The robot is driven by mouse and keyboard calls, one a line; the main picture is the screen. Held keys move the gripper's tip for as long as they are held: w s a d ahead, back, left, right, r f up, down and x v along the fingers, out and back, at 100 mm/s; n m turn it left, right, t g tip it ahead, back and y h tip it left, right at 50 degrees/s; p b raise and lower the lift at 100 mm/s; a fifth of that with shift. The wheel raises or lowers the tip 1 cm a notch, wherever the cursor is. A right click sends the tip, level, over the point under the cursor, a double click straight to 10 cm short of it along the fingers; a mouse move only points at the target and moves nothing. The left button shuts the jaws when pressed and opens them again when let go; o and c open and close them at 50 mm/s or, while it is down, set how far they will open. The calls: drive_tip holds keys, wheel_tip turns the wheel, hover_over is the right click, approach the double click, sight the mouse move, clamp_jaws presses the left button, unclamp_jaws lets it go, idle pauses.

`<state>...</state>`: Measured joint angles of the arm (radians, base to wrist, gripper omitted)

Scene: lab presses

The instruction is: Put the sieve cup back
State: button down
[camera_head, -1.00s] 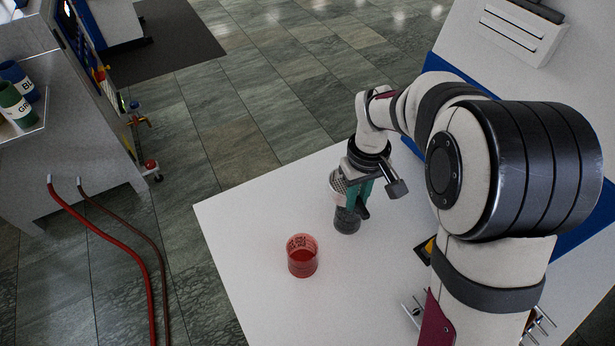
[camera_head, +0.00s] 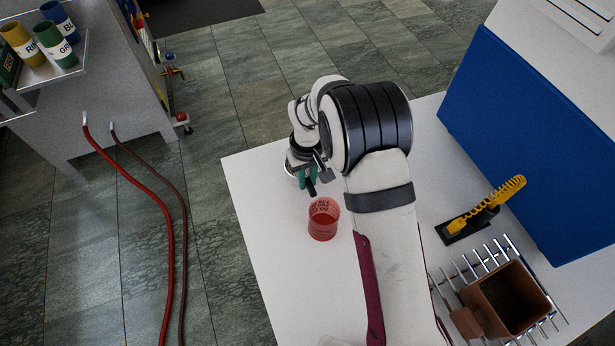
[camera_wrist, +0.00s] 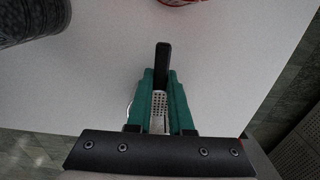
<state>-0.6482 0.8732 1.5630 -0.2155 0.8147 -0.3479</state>
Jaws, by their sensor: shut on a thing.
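My gripper (camera_head: 307,182) has green fingers and hangs over the left part of the white table, just beyond the red beaker. In the wrist view its green fingers (camera_wrist: 160,100) are shut on a pale perforated piece, which appears to be the sieve cup (camera_wrist: 158,110). Most of the cup is hidden by the fingers. In the head view only a bit of metallic rim (camera_head: 289,168) shows beside the gripper. A dark bar sticks out past the fingers in the wrist view.
A red see-through beaker (camera_head: 323,222) stands on the white table (camera_head: 270,250). A dark grey container (camera_wrist: 30,18) shows in the wrist view; my arm hides it from the head. At right are a yellow coiled tool (camera_head: 490,203), a metal rack (camera_head: 460,272) and a brown box (camera_head: 510,318).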

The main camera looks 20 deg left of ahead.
sight(308, 180)
drive_tip(key=shift+f, duration=0.15)
drive_tip(key=c, duration=0.8)
unclamp_jaws()
wheel_tip(308, 180, up, 12)
drive_tip(key=r, duration=0.1)
drive_tip(key=s+d+r+m, duration=0.3)
drive_tip(key=d+r, duration=0.1)
drive_tip(key=d, duration=0.3)
drive_tip(key=s+d+r+m, duration=0.2)
drive_tip(key=d+r+m, duration=0.15)
drive_tip(key=d, duration=0.25)
drive_tip(key=s+d+m, duration=0.2)
drive_tip(key=s+d, duration=0.1)
drive_tip(key=s, duration=0.3)
drive_tip(key=s+d+m+y, duration=0.1)
drive_tip(key=s+d+m, duration=0.2)
drive_tip(key=s, duration=0.3)
drive_tip(key=s+d+m, duration=0.3)
drive_tip(key=s+d, duration=0.2)
drive_tip(key=s, duration=0.1)
drive_tip(key=shift+s+r+y, duration=0.25)
drive_tip(key=shift+y, duration=0.15)
